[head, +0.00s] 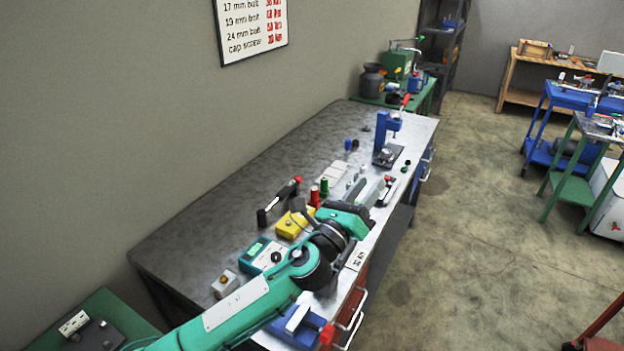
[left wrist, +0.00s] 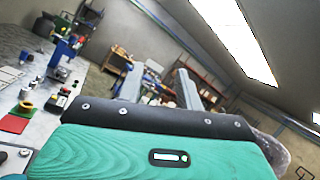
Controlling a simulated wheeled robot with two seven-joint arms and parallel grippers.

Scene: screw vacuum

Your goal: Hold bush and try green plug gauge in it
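I cannot single out the bush for sure; small grey cylindrical parts (head: 362,170) stand a little farther along the bench. My left gripper (head: 367,189) is over the bench's front side, to the right of the green cylinder. In the left wrist view its two fingers (left wrist: 158,88) are spread with nothing between them. My right gripper is out of view.
On the workbench (head: 215,225) are a yellow box (head: 295,223), a teal-and-white box (head: 262,256), a black-and-red tool (head: 280,199) and a blue press (head: 386,135). A blue fixture (head: 298,322) lies at the near end. The bench's back left is bare.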

